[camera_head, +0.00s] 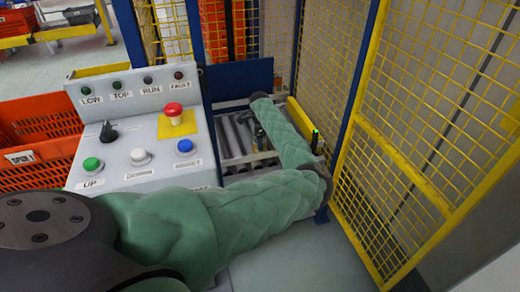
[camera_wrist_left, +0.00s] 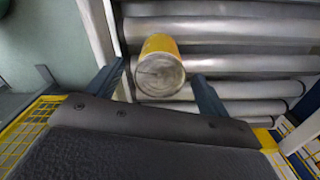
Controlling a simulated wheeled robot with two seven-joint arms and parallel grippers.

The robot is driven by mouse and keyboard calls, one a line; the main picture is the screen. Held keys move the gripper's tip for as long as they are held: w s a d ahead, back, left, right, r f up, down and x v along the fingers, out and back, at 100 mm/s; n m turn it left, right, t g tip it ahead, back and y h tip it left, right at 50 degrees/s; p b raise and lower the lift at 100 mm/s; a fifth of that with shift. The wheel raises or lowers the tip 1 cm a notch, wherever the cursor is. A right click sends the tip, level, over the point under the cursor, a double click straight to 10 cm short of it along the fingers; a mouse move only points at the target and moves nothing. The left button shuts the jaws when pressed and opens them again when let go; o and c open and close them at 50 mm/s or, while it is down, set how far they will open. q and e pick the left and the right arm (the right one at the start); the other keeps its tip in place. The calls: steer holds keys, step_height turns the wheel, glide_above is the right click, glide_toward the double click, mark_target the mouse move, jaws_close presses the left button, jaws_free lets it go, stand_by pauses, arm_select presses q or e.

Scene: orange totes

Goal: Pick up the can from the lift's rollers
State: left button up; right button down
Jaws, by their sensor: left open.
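The can (camera_wrist_left: 160,70) shows in the left wrist view, with a yellow side and a grey round end facing the camera. It is at the rollers (camera_wrist_left: 230,62) of the lift, which also show in the head view (camera_head: 235,138). My left gripper (camera_wrist_left: 157,72) is open, with one dark blue finger on each side of the can. I see gaps between the fingers and the can, so it is not clasped. In the head view my left gripper (camera_head: 259,137) is small and partly hidden by my green-sleeved arm, and I cannot make out the can there. My right gripper is out of view.
A control panel (camera_head: 140,150) with buttons stands left of the rollers. An orange tote (camera_head: 35,125) is behind it at the left. Yellow mesh fencing (camera_head: 440,110) with blue posts encloses the right side. A dark blue plate (camera_head: 240,80) stands behind the rollers.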

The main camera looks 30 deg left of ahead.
arm_select(q)
step_height(320, 180, down, 6)
steer(key=shift+w+d+r, duration=0.1)
steer(key=shift+r, duration=0.05)
stand_by(0.3)
steer(key=c, duration=1.3)
steer(key=shift+r, duration=0.15)
